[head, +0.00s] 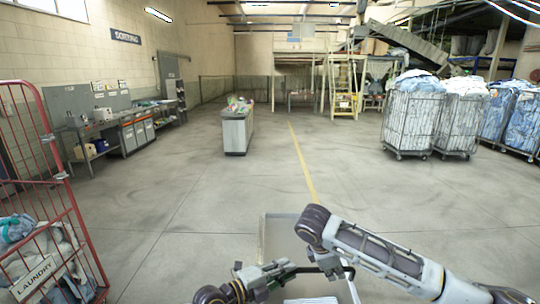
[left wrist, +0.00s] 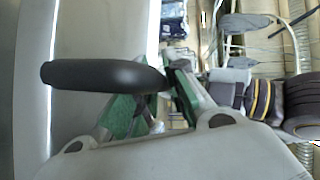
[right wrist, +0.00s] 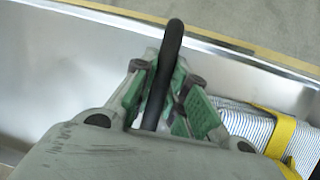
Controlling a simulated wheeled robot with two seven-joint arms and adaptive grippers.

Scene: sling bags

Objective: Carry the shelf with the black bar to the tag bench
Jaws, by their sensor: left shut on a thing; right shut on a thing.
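A black bar (left wrist: 90,75) is between the green-padded fingers of my left gripper (left wrist: 150,100) in the left wrist view. In the right wrist view a black bar (right wrist: 172,45) is between the fingers of my right gripper (right wrist: 165,95). In the head view my left gripper (head: 278,272) and right gripper (head: 332,264) are low in the middle, close together. No tag-bench label is readable; a long bench (head: 100,126) runs along the left wall.
A grey counter (head: 235,135) with items on top stands mid-floor. A red laundry cage (head: 85,220) is close on the left. Full bag cages (head: 412,122) stand on the right. A striped bundle with a yellow strap (right wrist: 283,135) lies inside the shelf. The floor ahead is open.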

